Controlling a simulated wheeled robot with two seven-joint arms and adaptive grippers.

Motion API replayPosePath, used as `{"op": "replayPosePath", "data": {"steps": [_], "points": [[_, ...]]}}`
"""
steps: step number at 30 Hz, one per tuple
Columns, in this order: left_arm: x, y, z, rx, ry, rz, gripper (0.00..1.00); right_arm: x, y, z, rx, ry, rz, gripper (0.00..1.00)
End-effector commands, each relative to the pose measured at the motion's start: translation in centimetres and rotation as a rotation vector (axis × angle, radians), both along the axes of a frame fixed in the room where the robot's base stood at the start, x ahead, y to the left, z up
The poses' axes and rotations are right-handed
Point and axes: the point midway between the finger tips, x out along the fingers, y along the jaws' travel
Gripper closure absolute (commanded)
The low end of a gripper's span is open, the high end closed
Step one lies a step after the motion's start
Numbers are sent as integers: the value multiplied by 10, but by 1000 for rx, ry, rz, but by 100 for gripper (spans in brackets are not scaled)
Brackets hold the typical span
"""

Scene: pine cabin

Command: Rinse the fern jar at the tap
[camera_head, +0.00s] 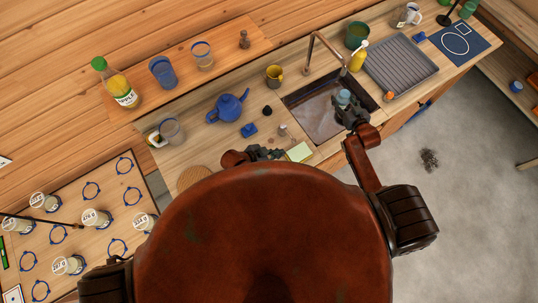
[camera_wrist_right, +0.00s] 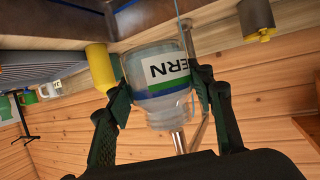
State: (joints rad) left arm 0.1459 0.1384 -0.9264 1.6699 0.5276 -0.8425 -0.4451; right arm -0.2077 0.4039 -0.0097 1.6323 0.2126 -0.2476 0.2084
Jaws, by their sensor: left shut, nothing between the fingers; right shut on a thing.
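The fern jar (camera_wrist_right: 157,82) is clear glass, with a white label showing the letters "ERN" above blue and green bands. My right gripper (camera_wrist_right: 160,98) is shut on it, one finger on each side. In the head view the jar (camera_head: 343,98) is over the right part of the sink basin (camera_head: 315,112), below the tap (camera_head: 327,42). In the wrist view the metal spout (camera_wrist_right: 179,140) shows close to the jar, and a thin blue line (camera_wrist_right: 180,12) runs past it, perhaps water. My left gripper (camera_head: 270,152) is shut and empty over the counter's front edge.
A yellow bottle (camera_head: 357,56) and a grey drying rack (camera_head: 401,62) stand right of the sink. Several labelled jars (camera_head: 96,218) stand at the lower left.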

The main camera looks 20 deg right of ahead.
Motion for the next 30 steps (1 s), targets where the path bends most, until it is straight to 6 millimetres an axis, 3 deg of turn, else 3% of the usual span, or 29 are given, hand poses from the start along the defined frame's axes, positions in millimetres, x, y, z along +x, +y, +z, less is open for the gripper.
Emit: {"op": "replayPosePath", "data": {"steps": [15,30], "points": [[-25,49,49,0,-1,-1,100,1,0,2,-1,-3,0,79],[-30,57,57,0,1,1,100,1,0,2,-1,-3,0,79]]}}
